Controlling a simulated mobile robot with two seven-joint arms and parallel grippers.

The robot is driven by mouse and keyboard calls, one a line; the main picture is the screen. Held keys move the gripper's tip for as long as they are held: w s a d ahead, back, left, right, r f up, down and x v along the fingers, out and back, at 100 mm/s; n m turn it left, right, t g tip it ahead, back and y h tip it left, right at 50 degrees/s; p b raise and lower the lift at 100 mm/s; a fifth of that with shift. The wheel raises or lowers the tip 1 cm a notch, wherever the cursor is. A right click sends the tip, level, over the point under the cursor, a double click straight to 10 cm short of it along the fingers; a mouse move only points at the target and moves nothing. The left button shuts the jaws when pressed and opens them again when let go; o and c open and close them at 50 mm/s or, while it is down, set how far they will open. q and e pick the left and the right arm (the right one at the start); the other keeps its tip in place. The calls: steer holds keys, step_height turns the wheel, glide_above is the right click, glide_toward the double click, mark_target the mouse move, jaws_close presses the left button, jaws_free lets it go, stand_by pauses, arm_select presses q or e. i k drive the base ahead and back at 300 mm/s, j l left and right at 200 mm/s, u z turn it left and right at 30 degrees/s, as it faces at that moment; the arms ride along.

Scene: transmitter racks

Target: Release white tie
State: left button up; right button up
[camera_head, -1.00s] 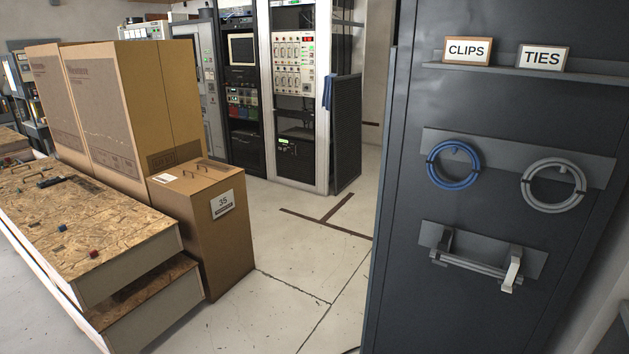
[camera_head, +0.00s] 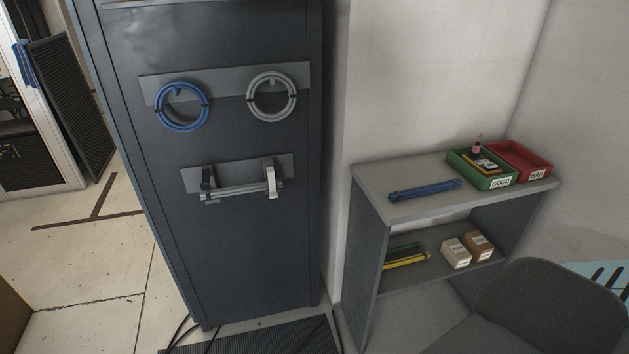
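On the dark cabinet, a grey bundle of rods or cable (camera_head: 238,191) lies level along a grey bracket plate (camera_head: 235,170). A white tie (camera_head: 271,180) loops around its right end. A dark tie (camera_head: 208,182) loops around its left end. Whether the white tie is fastened is too small to tell. Neither of my grippers is in view.
Above hang a blue coil (camera_head: 163,118) and a grey coil (camera_head: 252,108) on the cabinet (camera_head: 240,260). To the right, a shelf unit (camera_head: 372,187) bears a blue bundle (camera_head: 425,190), a green GOOD tray (camera_head: 483,181) and a red BAD tray (camera_head: 541,163). A dark chair (camera_head: 545,310) stands in front.

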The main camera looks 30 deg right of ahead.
mark_target(273, 194)
steer(key=z, duration=0.7)
